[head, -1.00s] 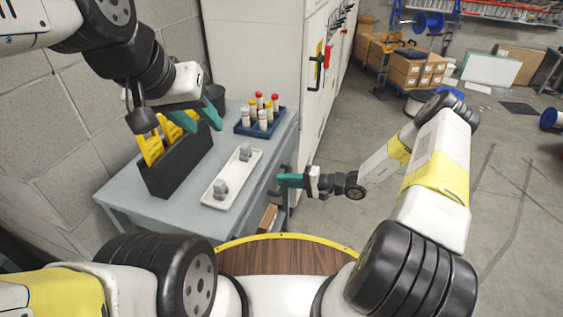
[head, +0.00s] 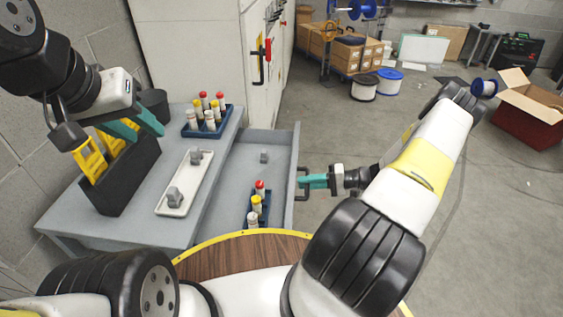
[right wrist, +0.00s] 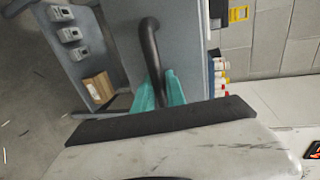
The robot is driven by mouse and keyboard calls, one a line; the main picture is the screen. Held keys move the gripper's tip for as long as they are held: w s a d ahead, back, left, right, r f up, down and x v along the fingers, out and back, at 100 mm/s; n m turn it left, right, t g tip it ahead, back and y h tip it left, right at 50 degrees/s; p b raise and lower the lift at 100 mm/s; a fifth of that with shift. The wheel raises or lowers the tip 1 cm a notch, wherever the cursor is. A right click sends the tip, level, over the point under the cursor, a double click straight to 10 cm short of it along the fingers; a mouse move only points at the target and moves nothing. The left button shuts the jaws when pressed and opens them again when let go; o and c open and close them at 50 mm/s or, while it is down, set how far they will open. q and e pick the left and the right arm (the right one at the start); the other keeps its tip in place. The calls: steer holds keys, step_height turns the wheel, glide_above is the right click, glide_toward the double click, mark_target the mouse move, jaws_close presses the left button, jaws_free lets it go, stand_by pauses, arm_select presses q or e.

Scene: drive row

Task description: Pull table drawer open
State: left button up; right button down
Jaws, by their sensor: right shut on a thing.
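The table drawer (head: 226,172) stands pulled out from the grey table (head: 75,215) in the head view. A blue rack (head: 266,205) of capped tubes and a small grey piece (head: 264,157) lie inside it. My right gripper (head: 303,181) is shut on the dark drawer handle (head: 301,195) at the drawer's front. In the right wrist view the teal fingers (right wrist: 160,92) close around the handle bar (right wrist: 150,50). My left gripper (head: 140,127) hangs over the table near the black holder; its teal fingers overlap in this view, so its opening cannot be told.
On the table stand a black holder (head: 128,180) with yellow items, a white tray (head: 178,200) with grey pieces, and a blue tube rack (head: 205,130). A white cabinet (head: 200,55) stands behind. The floor right of the drawer is clear.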

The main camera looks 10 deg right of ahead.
steer(key=shift+s+d+f, duration=0.1)
steer(key=shift+s+d, duration=0.15)
steer(key=shift+d, duration=0.3)
steer(key=shift+s+d, duration=0.2)
steer(key=shift+d, duration=0.3)
steer(key=c, duration=1.4)
jaws_free()
steer(key=v, duration=0.7)
steer(key=shift+d, duration=0.4)
